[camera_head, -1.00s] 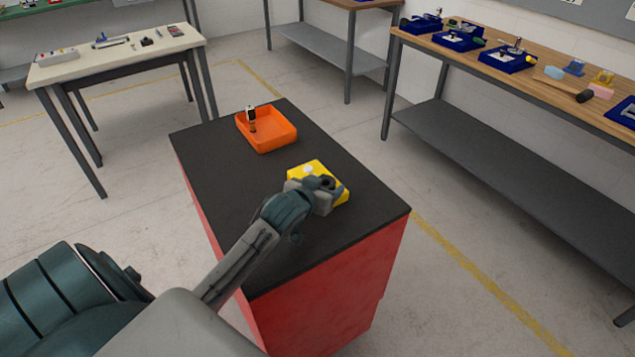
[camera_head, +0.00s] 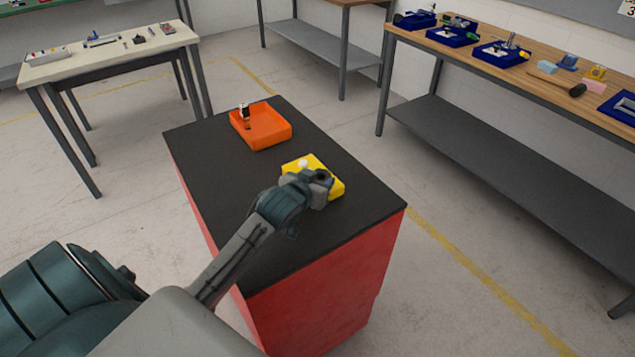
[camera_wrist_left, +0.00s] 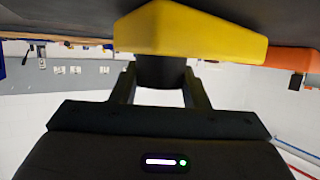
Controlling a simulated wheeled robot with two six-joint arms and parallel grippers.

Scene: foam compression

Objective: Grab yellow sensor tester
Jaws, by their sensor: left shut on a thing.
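The yellow sensor tester (camera_head: 335,190) is a yellow block with a small white knob on top. It sits on the black top of the red cabinet (camera_head: 220,170). My left gripper (camera_head: 319,181) comes down over it and hides part of it. In the left wrist view the yellow tester (camera_wrist_left: 190,32) shows at the top, against the dark surface. There the left gripper (camera_wrist_left: 160,85) has its two fingers on either side of a dark round part that joins the tester, and is shut on it. My right gripper is not in view.
An orange tray (camera_head: 270,135) with a small dark and white item stands behind the tester on the same cabinet. A white table (camera_head: 70,75) is at the back left. A wooden bench (camera_head: 560,95) with blue trays runs along the right. Open floor lies between them.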

